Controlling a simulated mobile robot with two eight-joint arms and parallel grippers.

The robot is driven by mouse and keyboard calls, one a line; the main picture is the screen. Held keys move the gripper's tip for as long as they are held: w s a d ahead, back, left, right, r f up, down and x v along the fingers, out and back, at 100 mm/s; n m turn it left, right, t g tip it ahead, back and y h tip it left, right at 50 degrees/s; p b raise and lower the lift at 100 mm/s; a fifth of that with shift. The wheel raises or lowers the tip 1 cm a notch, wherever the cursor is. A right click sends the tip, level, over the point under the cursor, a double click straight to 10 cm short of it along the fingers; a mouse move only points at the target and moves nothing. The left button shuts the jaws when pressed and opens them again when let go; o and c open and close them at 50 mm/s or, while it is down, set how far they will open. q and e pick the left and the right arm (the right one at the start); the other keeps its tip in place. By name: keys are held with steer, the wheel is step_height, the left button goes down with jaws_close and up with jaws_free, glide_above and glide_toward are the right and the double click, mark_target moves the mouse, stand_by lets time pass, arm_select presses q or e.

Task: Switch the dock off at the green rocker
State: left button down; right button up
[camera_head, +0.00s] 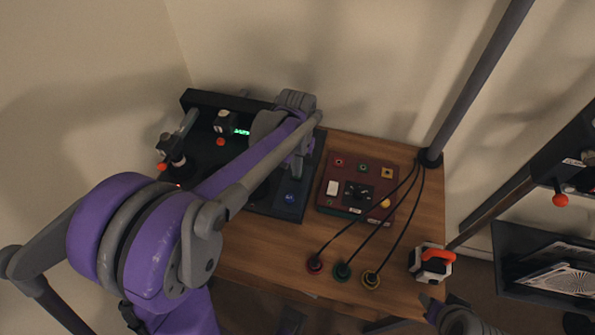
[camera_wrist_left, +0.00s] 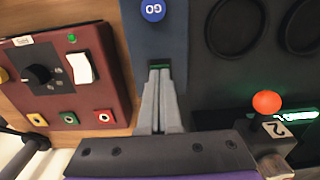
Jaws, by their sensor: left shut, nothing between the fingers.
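The dark dock (camera_head: 225,100) stands at the back of the wooden table, with a lit green display (camera_head: 242,131). The display also shows at the right of the left wrist view (camera_wrist_left: 297,115). My left gripper (camera_wrist_left: 160,72) is shut and empty, pointing down at the dock's blue-grey panel (camera_wrist_left: 148,42). A small green rocker (camera_wrist_left: 160,64) shows at its fingertips, mostly hidden by them; whether they touch it I cannot tell. The blue GO button (camera_wrist_left: 153,10) lies just beyond it. In the head view the left arm hides the rocker. A grey part of my right arm (camera_head: 458,318) shows at the bottom.
A dark red box (camera_head: 352,208) with a white switch (camera_wrist_left: 79,68) and a black knob stands beside the dock. Black cables run from a pole to red, green and yellow plugs (camera_head: 371,279). An orange-and-white block (camera_head: 432,262) sits at the table's right edge. A red ball knob (camera_wrist_left: 267,102) rises near the fingers.

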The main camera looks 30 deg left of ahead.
arm_select(q)
steer(key=shift+f, duration=0.2)
arm_select(e)
steer(key=shift+f, duration=0.1)
arm_select(q)
steer(key=shift+r, duration=0.1)
step_height(320, 180, up, 7)
steer(key=p, duration=0.4)
arm_select(e)
steer(key=r, duration=0.2)
steer(key=w+r, duration=0.1)
steer(key=r, duration=0.2)
steer(key=shift+w+r, duration=0.1)
steer(key=shift+w, duration=0.1)
arm_select(q)
steer(key=s+d+m+t, duration=0.1)
steer(key=s+d+t, duration=0.1)
steer(key=s, duration=0.5)
steer(key=s+d+m+t, duration=0.1)
steer(key=s+d+t, duration=0.2)
steer(key=s, duration=0.5)
steer(key=shift+s+d+f+m, duration=0.15)
steer(key=shift+d+f+m, duration=0.15)
steer(key=shift+d, duration=0.6)
